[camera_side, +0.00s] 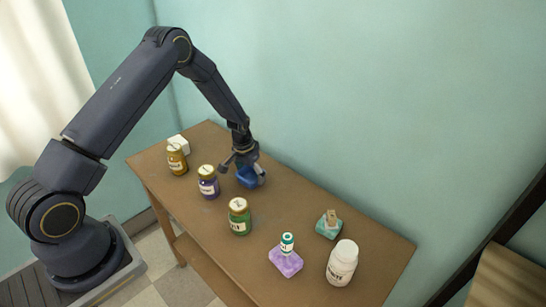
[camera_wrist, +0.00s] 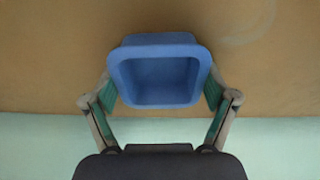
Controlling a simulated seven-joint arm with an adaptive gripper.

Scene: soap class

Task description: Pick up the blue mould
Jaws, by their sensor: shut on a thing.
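The blue mould (camera_wrist: 160,42) is a square, open-topped tub with rounded corners, and it looks empty inside. In the wrist view my gripper (camera_wrist: 160,92) has one green-padded finger against each side of it, shut on it. In the side view the blue mould (camera_side: 249,178) is at my gripper (camera_side: 246,166), over the back part of the table. I cannot tell from these frames whether its base touches the table top.
On the wooden table (camera_side: 300,215) stand an amber jar (camera_side: 177,160), a purple jar (camera_side: 208,185), a green jar (camera_side: 239,218) and a white bottle (camera_side: 342,265). A white block (camera_side: 179,143), a purple block with a small bottle (camera_side: 286,262) and a teal piece (camera_side: 327,229) are also there.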

